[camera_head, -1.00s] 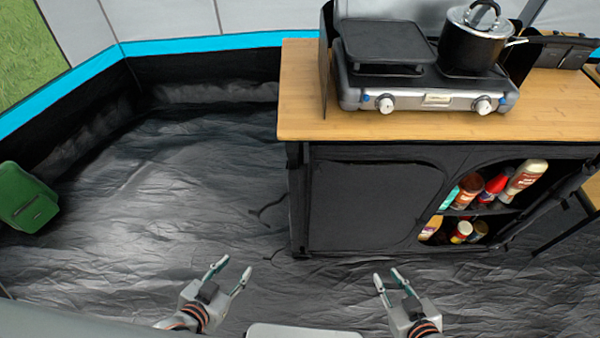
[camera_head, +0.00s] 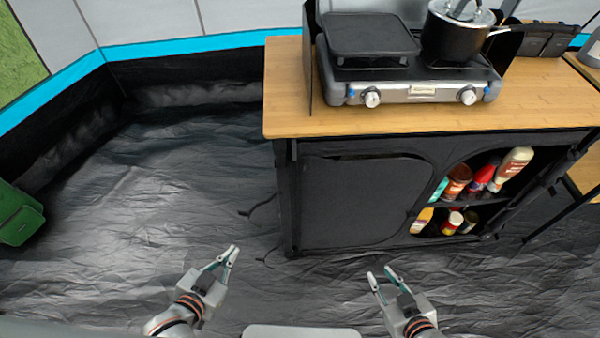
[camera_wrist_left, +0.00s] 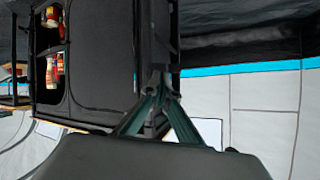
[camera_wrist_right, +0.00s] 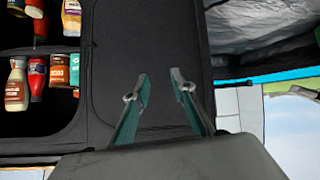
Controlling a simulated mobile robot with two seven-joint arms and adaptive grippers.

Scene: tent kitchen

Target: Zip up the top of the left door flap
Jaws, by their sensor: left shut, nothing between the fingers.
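The left door flap (camera_head: 365,205) is a black fabric panel on the front of the cabinet, with a rounded seam. A darker slit runs along its top edge under the worktop; I cannot make out a zipper pull. The flap also shows in the right wrist view (camera_wrist_right: 150,55) and the left wrist view (camera_wrist_left: 103,60). My left gripper (camera_head: 230,254) is shut and empty, low to the left of the cabinet and apart from it. My right gripper (camera_head: 381,273) is open and empty in front of the cabinet, not touching the flap.
The wooden worktop (camera_head: 420,118) carries a stove (camera_head: 415,90) and a black pot (camera_head: 455,40). Open shelves with several bottles (camera_head: 510,170) are right of the flap. A green box (camera_head: 18,215) is at far left. The floor (camera_head: 150,200) left of the cabinet is clear.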

